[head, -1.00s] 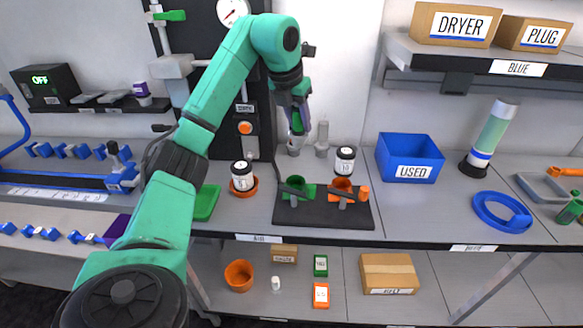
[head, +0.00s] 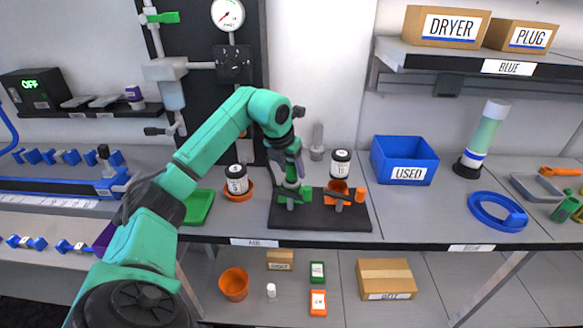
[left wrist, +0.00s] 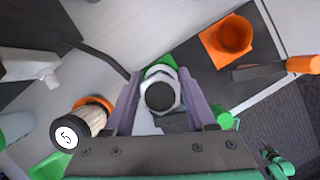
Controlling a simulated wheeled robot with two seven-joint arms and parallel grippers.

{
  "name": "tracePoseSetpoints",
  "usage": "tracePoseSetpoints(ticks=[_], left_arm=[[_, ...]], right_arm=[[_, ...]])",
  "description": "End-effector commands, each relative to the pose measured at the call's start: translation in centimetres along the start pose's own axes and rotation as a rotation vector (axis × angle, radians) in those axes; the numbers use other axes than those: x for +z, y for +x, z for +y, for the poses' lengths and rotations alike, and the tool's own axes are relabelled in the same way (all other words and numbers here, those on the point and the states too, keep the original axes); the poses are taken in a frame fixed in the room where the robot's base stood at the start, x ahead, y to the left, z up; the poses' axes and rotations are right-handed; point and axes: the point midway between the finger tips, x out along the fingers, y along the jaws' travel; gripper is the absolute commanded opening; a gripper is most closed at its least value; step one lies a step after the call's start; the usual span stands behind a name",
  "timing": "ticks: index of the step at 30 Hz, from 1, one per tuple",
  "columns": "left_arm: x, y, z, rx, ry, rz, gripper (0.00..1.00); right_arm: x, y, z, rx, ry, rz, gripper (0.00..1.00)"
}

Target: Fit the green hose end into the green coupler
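The green coupler (head: 286,199) stands on a dark base plate (head: 318,220) at the middle of the bench; its green edge also shows in the left wrist view (left wrist: 164,62). My left gripper (head: 292,181) points down right over it. In the left wrist view the gripper's purple fingers (left wrist: 160,98) close on both sides of the hose end (left wrist: 161,96), seen from behind as a pale ring with a dark centre. The hose end meets or overlaps the coupler; how far it is inside is hidden. My right gripper is not in view.
An orange coupler (head: 338,188) shares the plate, with a black-and-white bottle (head: 341,163) behind it. Another bottle (head: 237,180) in an orange ring stands to the left, near a green tray (head: 199,207). A blue USED bin (head: 404,159) stands to the right.

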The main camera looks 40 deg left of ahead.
Motion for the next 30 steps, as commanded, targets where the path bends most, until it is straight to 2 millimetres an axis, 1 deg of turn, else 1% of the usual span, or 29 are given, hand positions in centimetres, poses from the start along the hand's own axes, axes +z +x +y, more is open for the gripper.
tracePoseSetpoints(ticks=[8, 12, 14, 17, 21, 24, 27, 30], left_arm=[[0.0, -0.1, 0.0, 0.0, 0.0, -0.001, 0.68], [0.3, -0.9, 0.0, 0.0, -0.001, -0.004, 0.68], [0.3, -1.9, 0.0, 0.0, 0.0, -0.005, 0.68], [0.3, -4.5, 0.0, 0.001, 0.0, -0.008, 0.68], [0.4, -8.6, 0.0, 0.0, 0.0, -0.007, 0.68], [0.3, -10.8, 0.0, 0.0, -0.001, -0.006, 0.68], [0.3, -12.1, 0.0, -0.001, -0.001, -0.003, 0.68], [0.2, -12.4, 0.0, 0.0, -0.001, 0.0, 0.68]], right_arm=[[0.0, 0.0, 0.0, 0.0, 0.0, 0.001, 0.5], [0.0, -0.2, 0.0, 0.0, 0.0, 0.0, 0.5], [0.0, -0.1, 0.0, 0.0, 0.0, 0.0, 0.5], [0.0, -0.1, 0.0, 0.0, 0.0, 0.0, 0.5], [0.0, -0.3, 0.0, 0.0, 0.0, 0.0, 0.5], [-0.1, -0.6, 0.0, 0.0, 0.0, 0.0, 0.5], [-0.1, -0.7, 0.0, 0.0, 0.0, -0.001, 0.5], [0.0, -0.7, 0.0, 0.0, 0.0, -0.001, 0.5]])
